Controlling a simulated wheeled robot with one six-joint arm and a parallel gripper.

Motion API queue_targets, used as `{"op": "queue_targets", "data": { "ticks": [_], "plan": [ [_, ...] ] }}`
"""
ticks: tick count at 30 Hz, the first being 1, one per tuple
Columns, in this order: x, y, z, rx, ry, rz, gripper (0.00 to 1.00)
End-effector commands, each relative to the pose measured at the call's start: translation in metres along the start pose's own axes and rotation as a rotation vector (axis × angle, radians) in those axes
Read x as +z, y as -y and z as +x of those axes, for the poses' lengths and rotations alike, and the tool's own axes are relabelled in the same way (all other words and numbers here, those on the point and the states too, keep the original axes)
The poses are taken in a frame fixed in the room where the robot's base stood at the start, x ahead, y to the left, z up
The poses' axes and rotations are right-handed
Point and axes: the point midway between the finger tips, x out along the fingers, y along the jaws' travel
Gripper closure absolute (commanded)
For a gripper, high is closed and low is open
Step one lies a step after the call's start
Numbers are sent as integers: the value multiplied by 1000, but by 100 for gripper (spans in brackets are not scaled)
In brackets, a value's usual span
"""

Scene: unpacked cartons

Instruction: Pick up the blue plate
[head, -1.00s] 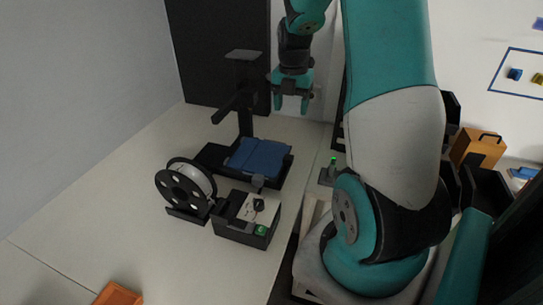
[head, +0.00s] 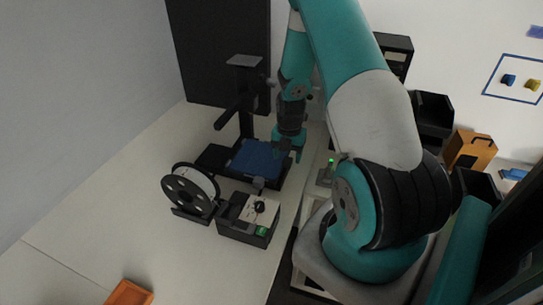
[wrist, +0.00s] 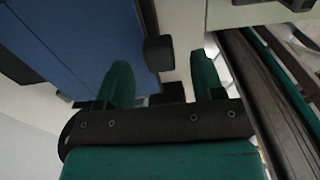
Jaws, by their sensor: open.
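The blue plate (head: 257,159) lies flat on the bed of a black 3D printer in the head view. In the wrist view the blue plate (wrist: 75,40) fills the upper left, with a seam line across it. My gripper (head: 290,155) is at the right edge of the plate, low over it. In the wrist view my gripper (wrist: 160,80) is open, its two teal fingers apart. The left finger overlaps the plate's edge in the picture, and a small dark block shows between the fingers. I cannot tell whether a finger touches the plate.
The black printer frame (head: 247,110) rises behind the plate. A filament spool (head: 190,189) and a control box (head: 248,219) stand in front. An orange tray (head: 129,293) lies at the bottom. The white table (head: 110,215) is clear at left.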

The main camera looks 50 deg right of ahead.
Motion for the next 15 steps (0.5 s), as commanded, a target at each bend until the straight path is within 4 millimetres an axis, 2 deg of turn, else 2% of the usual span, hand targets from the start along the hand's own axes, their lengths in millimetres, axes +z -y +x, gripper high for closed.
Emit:
{"op": "queue_targets", "data": {
  "ticks": [6, 12, 13, 15],
  "plan": [
    [0, 0, 17, 0, 0, 0, 38],
    [0, 0, 19, 1, 1, 1, 38],
    [0, 0, 19, 0, 1, 1, 41],
    [0, 0, 19, 0, 1, 1, 57]
  ]
}}
